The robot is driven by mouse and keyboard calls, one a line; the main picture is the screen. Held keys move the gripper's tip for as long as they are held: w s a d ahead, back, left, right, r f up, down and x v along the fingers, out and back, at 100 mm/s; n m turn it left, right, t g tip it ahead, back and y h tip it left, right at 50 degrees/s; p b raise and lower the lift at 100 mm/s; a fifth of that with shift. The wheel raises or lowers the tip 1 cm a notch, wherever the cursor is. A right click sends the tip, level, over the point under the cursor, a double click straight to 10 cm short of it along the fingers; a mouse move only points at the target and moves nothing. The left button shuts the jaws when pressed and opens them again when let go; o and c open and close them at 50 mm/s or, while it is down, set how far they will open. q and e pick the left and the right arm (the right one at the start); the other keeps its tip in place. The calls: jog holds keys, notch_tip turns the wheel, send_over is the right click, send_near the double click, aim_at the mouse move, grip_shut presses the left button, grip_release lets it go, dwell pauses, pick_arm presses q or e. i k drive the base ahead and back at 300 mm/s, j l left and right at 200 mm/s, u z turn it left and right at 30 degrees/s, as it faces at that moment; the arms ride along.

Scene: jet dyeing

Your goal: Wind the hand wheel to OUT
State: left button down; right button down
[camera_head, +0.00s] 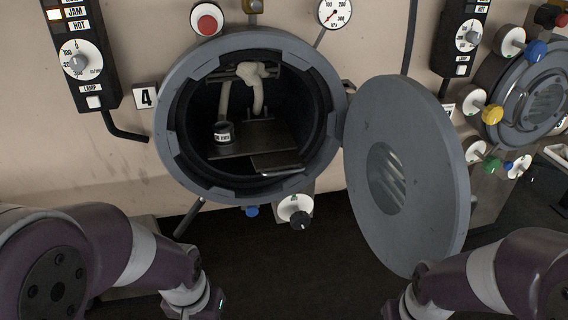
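A white round dial with a black knob (297,211) sits just below the open vessel (176,125), right of its bottom. It may be the hand wheel, but I cannot read an OUT mark on it. The round grey door (432,150) stands swung open to the right. My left arm comes in at the bottom left and my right arm at the bottom right. Both wrists are low, well apart from the dial, and both grippers are hidden below the picture's lower edge.
Inside the vessel are a pale rope-like bundle (259,88), a small dark cup (222,132) and a flat plate. The open door is an obstacle near my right arm. A second vessel (540,100) with coloured knobs stands far right. Dark floor lies below.

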aim_at(300, 219)
jog(key=i+j, duration=0.2)
jog(key=j, duration=0.15)
jog(key=i+j, duration=0.4)
jog(key=j, duration=0.25)
jog(key=i+z, duration=0.05)
